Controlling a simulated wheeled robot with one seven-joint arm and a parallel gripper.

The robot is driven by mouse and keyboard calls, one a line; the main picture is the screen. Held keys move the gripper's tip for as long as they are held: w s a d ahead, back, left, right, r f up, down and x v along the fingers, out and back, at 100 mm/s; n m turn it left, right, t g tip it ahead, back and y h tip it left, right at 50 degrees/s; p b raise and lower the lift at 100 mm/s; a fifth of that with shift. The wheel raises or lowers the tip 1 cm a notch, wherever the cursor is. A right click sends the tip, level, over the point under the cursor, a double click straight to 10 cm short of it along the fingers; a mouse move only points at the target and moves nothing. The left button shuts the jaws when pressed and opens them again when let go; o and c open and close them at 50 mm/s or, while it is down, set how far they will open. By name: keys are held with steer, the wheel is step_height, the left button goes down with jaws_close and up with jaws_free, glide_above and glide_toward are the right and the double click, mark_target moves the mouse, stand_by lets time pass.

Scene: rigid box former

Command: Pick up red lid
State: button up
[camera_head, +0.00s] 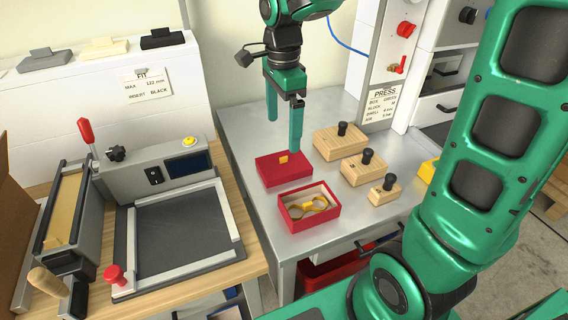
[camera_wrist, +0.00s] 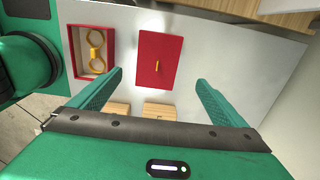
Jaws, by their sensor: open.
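The red lid (camera_head: 283,169) lies flat on the grey metal table, with a small yellow tab at its middle. It also shows in the wrist view (camera_wrist: 159,48), between and beyond my fingertips. My gripper (camera_head: 283,135) is open and empty, pointing down above the lid, with its two green fingers (camera_wrist: 158,82) spread wide. In the head view one finger hangs over the lid's far right side and the other lies behind it to the left. The open red box (camera_head: 309,212) stands just in front of the lid, with a yellow glasses-shaped thing inside.
Several wooden blocks with black knobs (camera_head: 340,141) stand to the right of the lid. A press with a placard (camera_head: 384,106) stands behind them. A grey machine (camera_head: 179,235) fills the wooden bench at left. The metal table (camera_head: 240,140) is bare left of the lid.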

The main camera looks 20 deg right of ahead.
glide_above(285, 157)
steer(key=f, duration=0.4)
steer(key=shift+w+a+f, duration=0.15)
steer(key=shift+w+f, duration=0.2)
steer(key=shift+w, duration=0.05)
steer(key=shift+s+d+f, duration=0.1)
steer(key=shift+s+f, duration=0.05)
steer(key=shift+f, duration=1.25)
steer(key=shift+s+d+f, duration=0.1)
steer(key=shift+f, duration=1.3)
steer(key=c, duration=1.1)
steer(key=shift+r, duration=0.1)
